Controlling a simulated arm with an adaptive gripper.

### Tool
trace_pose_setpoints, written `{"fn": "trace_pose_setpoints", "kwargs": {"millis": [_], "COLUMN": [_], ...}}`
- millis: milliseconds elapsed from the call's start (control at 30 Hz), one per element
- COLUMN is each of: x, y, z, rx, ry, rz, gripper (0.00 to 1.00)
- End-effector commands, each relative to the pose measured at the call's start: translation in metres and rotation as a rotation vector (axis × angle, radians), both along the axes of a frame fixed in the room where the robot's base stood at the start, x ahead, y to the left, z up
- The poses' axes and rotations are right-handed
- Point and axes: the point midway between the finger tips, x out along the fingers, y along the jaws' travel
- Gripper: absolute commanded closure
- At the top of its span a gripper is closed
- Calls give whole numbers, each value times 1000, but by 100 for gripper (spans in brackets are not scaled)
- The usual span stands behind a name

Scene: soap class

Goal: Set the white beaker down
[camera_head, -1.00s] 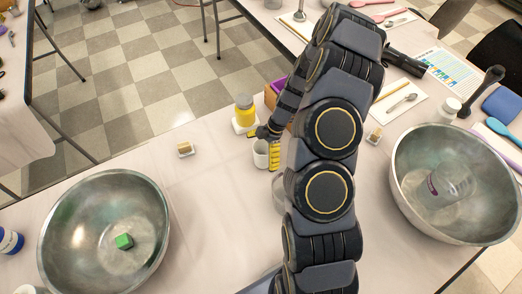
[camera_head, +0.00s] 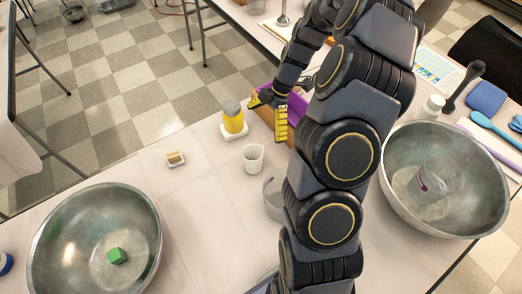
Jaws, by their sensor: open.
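The white beaker (camera_head: 253,158) stands upright on the table, in front of the yellow bottle and left of my arm. Nothing is holding it. My gripper (camera_head: 267,112) is open, above and behind the beaker and apart from it. Its yellow-padded finger shows beside the wooden box, and its other finger reaches toward the bottle's top.
A yellow bottle with a grey cap (camera_head: 233,118) stands on a small white base. A wooden box with purple contents (camera_head: 297,108) is behind my gripper. Metal bowls stand left (camera_head: 60,220) and right (camera_head: 480,215). A clear vessel (camera_head: 272,205) is near my arm.

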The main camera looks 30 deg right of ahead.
Motion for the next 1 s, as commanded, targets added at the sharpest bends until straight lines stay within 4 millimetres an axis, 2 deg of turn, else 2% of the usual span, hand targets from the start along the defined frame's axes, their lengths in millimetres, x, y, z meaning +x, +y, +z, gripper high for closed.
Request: {"fn": "trace_pose_setpoints", "kwargs": {"millis": [133, 233, 400, 500, 600, 733, 900, 1000], "x": [-5, -21, -71, -107, -144, -185, -216, -223], "y": [40, 77, 127, 145, 155, 159, 158, 157], "z": [38, 72, 115, 132, 143, 150, 150, 150], "rx": [-24, -71, -191, -275, -350, -419, -454, -458], "ry": [77, 161, 307, 366, 405, 433, 444, 447], "rz": [-89, -214, -495, -696, -917, -1188, -1426, -1485], "gripper": [7, 7, 7, 7, 7, 7, 7, 7]}}
